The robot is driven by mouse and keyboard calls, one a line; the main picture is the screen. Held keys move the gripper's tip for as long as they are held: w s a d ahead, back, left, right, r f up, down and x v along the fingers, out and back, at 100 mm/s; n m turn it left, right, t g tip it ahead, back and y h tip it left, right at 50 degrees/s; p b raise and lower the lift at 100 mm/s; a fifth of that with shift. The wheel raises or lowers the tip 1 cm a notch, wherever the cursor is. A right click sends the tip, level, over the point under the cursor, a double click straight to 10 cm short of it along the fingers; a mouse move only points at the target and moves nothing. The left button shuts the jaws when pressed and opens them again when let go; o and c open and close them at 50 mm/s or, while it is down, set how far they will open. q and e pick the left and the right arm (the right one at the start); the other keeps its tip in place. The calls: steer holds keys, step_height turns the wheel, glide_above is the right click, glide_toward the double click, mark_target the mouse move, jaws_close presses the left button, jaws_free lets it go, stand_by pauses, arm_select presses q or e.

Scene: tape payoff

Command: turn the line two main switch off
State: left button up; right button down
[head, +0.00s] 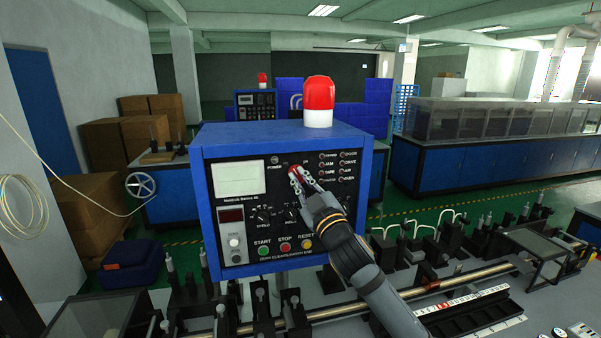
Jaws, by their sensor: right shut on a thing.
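The blue control box (350,140) stands in the middle of the head view, with a black front panel (219,208) facing me. My right gripper (297,175) reaches up from the lower right to the panel's upper middle. Its fingers are shut on a small red switch knob (294,168), mostly hidden between the fingertips. I cannot tell which way the knob is turned. My left gripper is not in view.
The panel has a pale screen (238,179), a green start button (263,251), a red stop button (284,247) and a yellow reset button (306,244). A red and white beacon (319,100) stands on top. Metal fixtures and a long rod (345,312) lie below.

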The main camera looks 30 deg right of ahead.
steer(key=shift+r+n+g+y+p, duration=0.15)
steer(key=shift+n+y+p, duration=0.3)
steer(key=shift+n, duration=0.4)
steer(key=shift+f+n+g+y+p, duration=0.15)
steer(key=shift+n+y+p, duration=0.2)
steer(key=shift+n+p, duration=0.35)
steer(key=shift+n, duration=0.25)
steer(key=c, duration=1.4)
jaws_free()
steer(key=shift+w+d, duration=0.15)
